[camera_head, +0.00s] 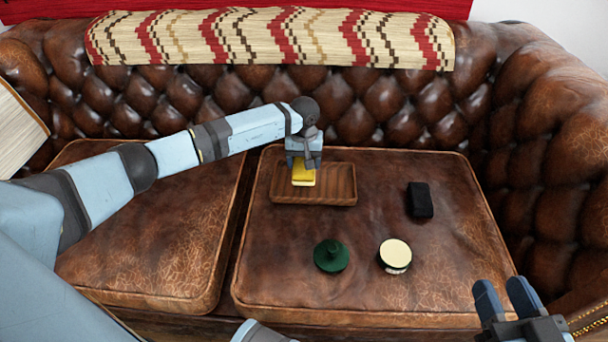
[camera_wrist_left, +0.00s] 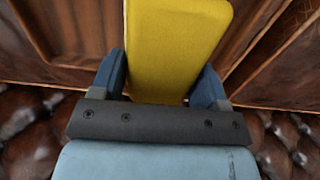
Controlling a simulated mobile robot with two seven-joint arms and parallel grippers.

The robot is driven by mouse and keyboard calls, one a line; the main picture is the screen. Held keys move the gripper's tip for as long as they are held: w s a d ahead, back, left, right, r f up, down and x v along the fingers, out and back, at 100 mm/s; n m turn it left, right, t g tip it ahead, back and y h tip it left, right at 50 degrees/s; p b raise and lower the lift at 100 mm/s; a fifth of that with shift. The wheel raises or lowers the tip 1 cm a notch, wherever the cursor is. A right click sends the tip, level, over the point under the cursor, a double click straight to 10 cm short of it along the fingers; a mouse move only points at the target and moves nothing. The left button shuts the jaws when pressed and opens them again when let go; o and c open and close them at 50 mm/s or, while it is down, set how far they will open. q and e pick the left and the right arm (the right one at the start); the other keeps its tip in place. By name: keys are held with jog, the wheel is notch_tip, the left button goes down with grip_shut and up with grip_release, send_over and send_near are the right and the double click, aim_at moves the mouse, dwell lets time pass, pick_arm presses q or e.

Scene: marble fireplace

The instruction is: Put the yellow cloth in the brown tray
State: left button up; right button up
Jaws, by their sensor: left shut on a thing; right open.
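The yellow cloth (camera_head: 303,175) is a small folded block held in my left gripper (camera_head: 304,160), over the left-middle part of the brown tray (camera_head: 335,185). The tray is a shallow wooden rectangle on the right seat cushion. In the left wrist view the cloth (camera_wrist_left: 175,50) stands between the two blue fingers (camera_wrist_left: 162,85), with the tray (camera_wrist_left: 265,40) behind it. I cannot tell whether the cloth touches the tray floor. My right gripper (camera_head: 507,298) is open and empty at the lower right, in front of the sofa.
On the same cushion lie a green round lidded object (camera_head: 331,256), a cream-topped round tin (camera_head: 395,255) and a black block (camera_head: 420,199). The tufted sofa back (camera_head: 390,97) rises behind the tray. The left cushion (camera_head: 150,250) is clear beneath my left arm.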

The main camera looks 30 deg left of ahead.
aim_at(304, 171)
pick_arm(q)
notch_tip(304, 171, down, 4)
jog(key=shift+b, duration=0.8)
jog(key=shift+f, duration=0.2)
jog(key=shift+r, duration=0.15)
jog(key=shift+f, duration=0.2)
jog(key=o, duration=0.8)
pick_arm(e)
jog(key=shift+w+d+r+n+t, duration=0.15)
jog(key=shift+w+d+n+t, duration=0.15)
jog(key=shift+n, duration=0.4)
pick_arm(q)
jog(key=shift+r, duration=0.1)
pick_arm(e)
jog(key=shift+w, duration=0.1)
